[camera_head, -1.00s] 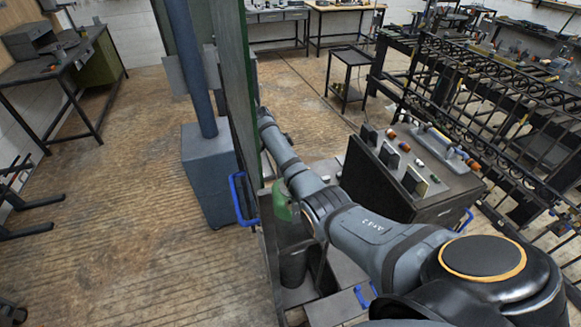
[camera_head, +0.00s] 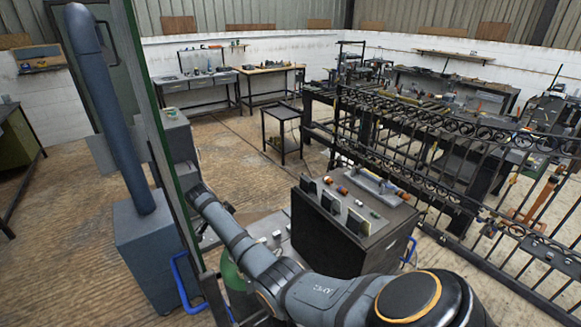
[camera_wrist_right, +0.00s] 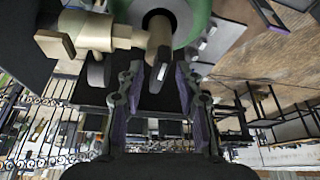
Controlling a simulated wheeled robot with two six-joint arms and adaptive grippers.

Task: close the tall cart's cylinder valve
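The green cylinder (camera_head: 234,277) stands low behind my right arm in the head view, mostly hidden. Its rounded green top (camera_wrist_right: 200,18) shows at the upper edge of the right wrist view. The brass valve (camera_wrist_right: 88,32) on it has a tan upright part (camera_wrist_right: 158,38) and grey rounded parts in front. My right gripper (camera_wrist_right: 157,80) is open, its two fingers apart on either side of the valve's lower end. I cannot tell whether they touch it. In the head view the right gripper is hidden. My left gripper is not in view.
A tall green-edged panel (camera_head: 158,130) stands close beside my right arm. A blue-grey box (camera_head: 150,250) with a thick post and a blue handle (camera_head: 184,284) are left. A black machine with knobs (camera_head: 345,225) stands right of the arm. Iron fencing (camera_head: 440,170) lies beyond.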

